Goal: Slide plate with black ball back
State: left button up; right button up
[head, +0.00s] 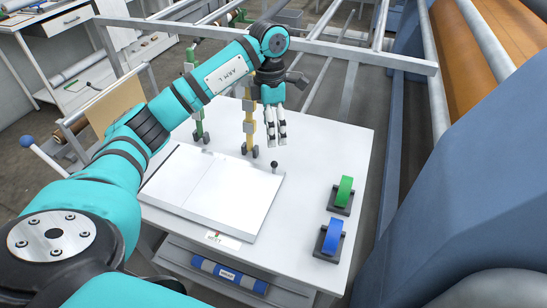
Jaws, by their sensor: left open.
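The white plate (218,186) lies flat on the white table, with a seam across it. The black ball (274,164) stands on a short stem at the plate's back right corner. My left gripper (277,140) points down above the table, just behind the ball. Its fingers are apart with nothing between them, and it seems clear of the ball. My right gripper is out of view.
A yellow post (249,125) and a green post (193,98) stand at the table's back. A blue machine (460,170) fills the right side.

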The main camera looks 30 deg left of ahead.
aim_at(273, 167)
pick_arm(q)
jog(key=f+p, duration=0.1)
jog(key=f, duration=0.3)
jog(key=f+p, duration=0.1)
jog(key=f, duration=0.3)
jog(key=d+f+p, duration=0.1)
jog(key=f, duration=0.2)
jog(key=shift+s+f, duration=0.4)
jog(key=shift+f, duration=0.55)
jog(key=shift+s, duration=0.1)
jog(key=c, duration=1.1)
jog(key=shift+f, duration=0.1)
grip_shut()
